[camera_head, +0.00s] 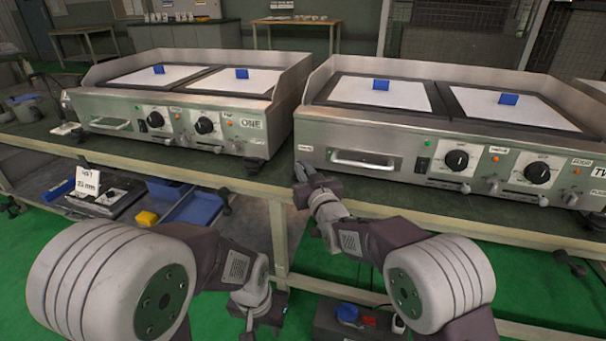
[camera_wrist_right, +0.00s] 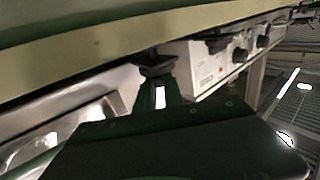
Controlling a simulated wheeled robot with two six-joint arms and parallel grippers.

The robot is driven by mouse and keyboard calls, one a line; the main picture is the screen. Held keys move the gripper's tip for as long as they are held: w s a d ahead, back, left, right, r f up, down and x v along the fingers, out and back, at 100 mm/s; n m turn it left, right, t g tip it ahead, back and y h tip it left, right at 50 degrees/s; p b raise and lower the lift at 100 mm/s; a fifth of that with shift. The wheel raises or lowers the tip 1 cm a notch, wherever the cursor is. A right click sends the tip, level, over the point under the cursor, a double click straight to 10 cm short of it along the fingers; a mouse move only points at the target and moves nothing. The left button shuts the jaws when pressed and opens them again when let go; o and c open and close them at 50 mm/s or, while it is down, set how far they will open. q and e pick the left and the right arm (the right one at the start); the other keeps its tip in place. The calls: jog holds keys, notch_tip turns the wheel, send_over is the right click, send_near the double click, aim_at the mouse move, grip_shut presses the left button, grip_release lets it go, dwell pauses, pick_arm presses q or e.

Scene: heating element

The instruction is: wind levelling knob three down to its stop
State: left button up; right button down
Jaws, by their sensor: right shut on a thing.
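Two steel griddles stand on the bench: griddle ONE (camera_head: 195,100) at left and griddle TWO (camera_head: 395,125) at right. My right gripper (camera_head: 305,178) is at the bench's front edge, under the front left corner of griddle TWO. In the right wrist view, my right gripper (camera_wrist_right: 158,78) is shut on a dark levelling knob (camera_wrist_right: 157,62) close to the olive bench surface. The knob's number cannot be read, and the dark gripper body hides much below it. My left gripper (camera_head: 265,312) hangs low in front of the bench, away from both griddles; its jaws are unclear.
A black foot (camera_head: 255,166) shows under griddle ONE's right corner. The lower shelf holds a blue tray (camera_head: 195,208), a yellow block (camera_head: 146,218) and a sign card (camera_head: 88,181). A dark box (camera_head: 350,326) stands low in front. Green floor lies open at left.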

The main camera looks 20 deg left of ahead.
jog(key=shift+w+d+n+g+y, duration=0.2)
jog(key=shift+n+g+y, duration=0.1)
jog(key=shift+n+y, duration=0.15)
jog(key=shift+r+n+g+y+p, duration=0.1)
jog(key=shift+n+g+y+p, duration=0.2)
jog(key=shift+y, duration=0.15)
jog(key=n+g+y+p, duration=0.1)
jog(key=p, duration=0.1)
jog(key=n+g+y+p, duration=0.1)
jog(key=p, duration=0.1)
jog(key=shift+w+d+r+g+y, duration=0.1)
jog(key=shift+d+r+g+y, duration=0.05)
jog(key=shift+g+y, duration=0.15)
jog(key=shift+f+n+g+y+p, duration=0.25)
jog(key=shift+n+g+y+p, duration=0.25)
jog(key=shift+n+g+p, duration=0.3)
jog(key=c, duration=1.4)
grip_release()
jog(key=shift+c, duration=0.2)
